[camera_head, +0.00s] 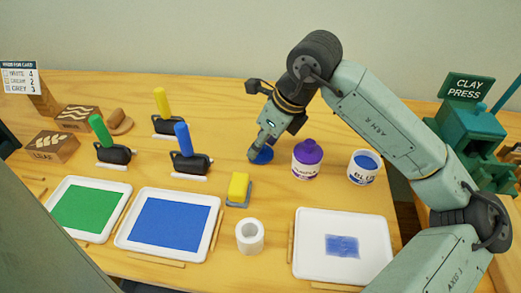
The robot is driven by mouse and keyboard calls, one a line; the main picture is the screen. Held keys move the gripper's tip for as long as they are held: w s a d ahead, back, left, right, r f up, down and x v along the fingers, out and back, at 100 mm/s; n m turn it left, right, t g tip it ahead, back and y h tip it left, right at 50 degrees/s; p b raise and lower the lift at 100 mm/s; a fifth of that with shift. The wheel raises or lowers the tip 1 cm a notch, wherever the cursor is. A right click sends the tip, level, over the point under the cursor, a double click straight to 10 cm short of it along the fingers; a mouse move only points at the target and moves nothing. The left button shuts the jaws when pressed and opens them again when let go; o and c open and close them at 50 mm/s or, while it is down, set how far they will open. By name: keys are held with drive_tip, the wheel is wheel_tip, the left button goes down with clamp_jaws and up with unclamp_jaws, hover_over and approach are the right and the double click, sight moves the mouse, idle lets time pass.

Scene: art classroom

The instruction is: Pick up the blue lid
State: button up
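The blue lid (264,156) is a small round blue disc on the wooden table, near the middle of the view. My gripper (258,146) reaches down onto it from above, with its fingertips at the lid. The gripper hides part of the lid. I cannot tell whether the fingers are open or closed on it. The open blue paint pot (363,168) stands to the right, with blue paint showing at its top and no lid on it.
A purple-capped bottle (307,158) stands close right of my gripper. Blue-handled (184,140), green-handled (101,130) and yellow-handled (162,103) tools stand left. A yellow sponge (238,187), white roll (250,236) and white tray (312,265) lie in front.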

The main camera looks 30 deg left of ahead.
drive_tip(key=shift+c, duration=0.2)
drive_tip(key=c, duration=0.9)
drive_tip(key=shift+o, duration=0.2)
drive_tip(key=shift+r, duration=0.1)
